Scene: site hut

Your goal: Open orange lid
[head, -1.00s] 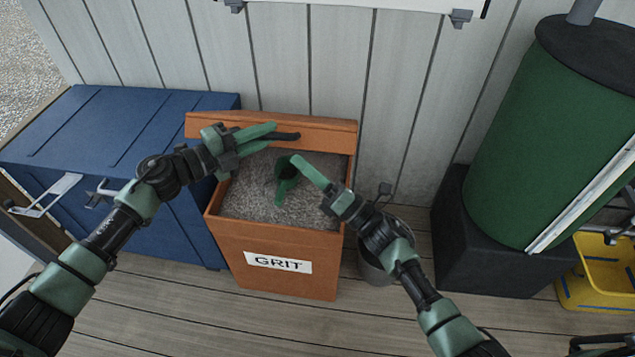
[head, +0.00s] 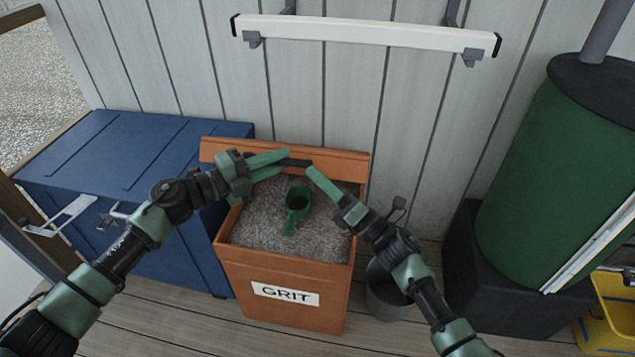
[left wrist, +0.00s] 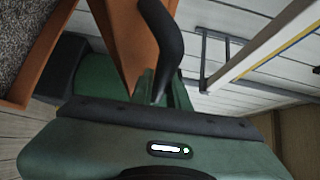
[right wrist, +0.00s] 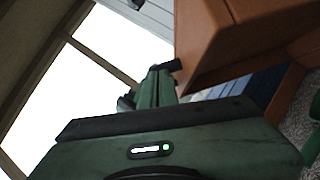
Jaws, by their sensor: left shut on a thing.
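The orange lid (head: 340,165) stands raised along the back of the orange grit bin (head: 285,295), whose mouth is open. It also shows in the left wrist view (left wrist: 128,40) and right wrist view (right wrist: 215,45). My left gripper (head: 280,163) is shut on the lid's black handle (head: 298,162), which also shows in the left wrist view (left wrist: 165,40). My right gripper (head: 311,172) looks shut, with its fingertips close by the handle's right end. I cannot tell whether they touch.
Grey grit with a green scoop (head: 297,205) fills the bin. A blue chest (head: 130,150) stands close left. A grey bucket (head: 385,295) stands right, then a green barrel (head: 550,180) on a black base. A white bar (head: 365,32) is on the wall above.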

